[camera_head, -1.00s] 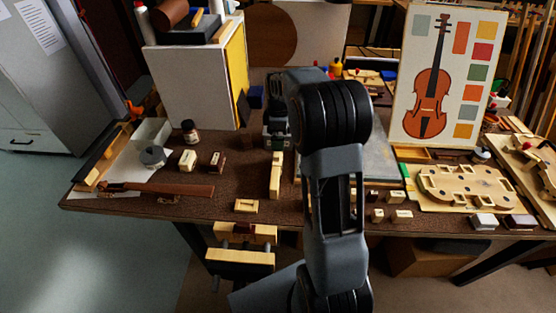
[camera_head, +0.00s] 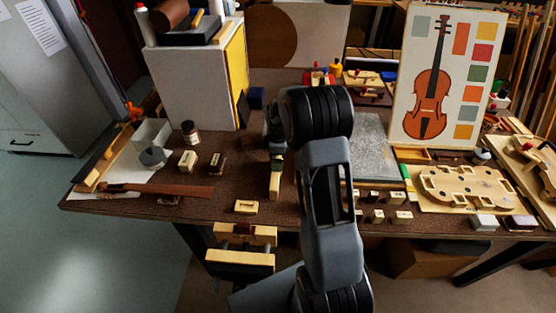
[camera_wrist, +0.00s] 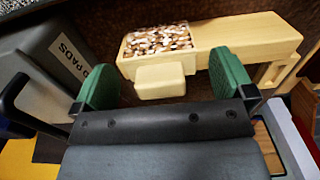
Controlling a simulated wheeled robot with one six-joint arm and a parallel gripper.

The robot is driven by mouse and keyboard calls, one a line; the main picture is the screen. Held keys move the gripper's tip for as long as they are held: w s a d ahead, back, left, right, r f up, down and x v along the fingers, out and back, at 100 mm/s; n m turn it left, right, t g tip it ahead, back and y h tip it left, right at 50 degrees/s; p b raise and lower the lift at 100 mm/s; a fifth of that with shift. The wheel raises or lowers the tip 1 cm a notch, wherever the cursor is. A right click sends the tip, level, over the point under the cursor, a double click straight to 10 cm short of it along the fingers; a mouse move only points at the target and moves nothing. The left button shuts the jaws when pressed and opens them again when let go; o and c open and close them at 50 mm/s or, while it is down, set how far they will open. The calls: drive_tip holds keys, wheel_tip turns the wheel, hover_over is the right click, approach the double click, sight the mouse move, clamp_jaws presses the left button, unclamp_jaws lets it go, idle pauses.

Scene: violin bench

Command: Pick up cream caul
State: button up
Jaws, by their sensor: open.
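A small cream block, which looks like the cream caul (camera_wrist: 160,81), sits in the wrist view against the near side of a long pale wooden block (camera_wrist: 250,38). My gripper (camera_wrist: 165,82) is open, with one green-padded finger on each side of the cream caul and gaps between. Whether the fingers are level with it or above it, I cannot tell. In the head view my gripper (camera_head: 277,152) is over the far end of the pale wooden block (camera_head: 275,185); the cream caul there is hidden or too small to make out.
A grey box labelled PADS (camera_wrist: 45,60) stands close to the left of my gripper. A patch of mottled brown and white pieces (camera_wrist: 158,41) lies at the wooden block's left end. Small blocks (camera_head: 187,160) stand left on the bench; a violin form (camera_head: 467,187) lies right.

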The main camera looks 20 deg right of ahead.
drive_tip(key=c, duration=0.9)
drive_tip(key=shift+c, duration=0.2)
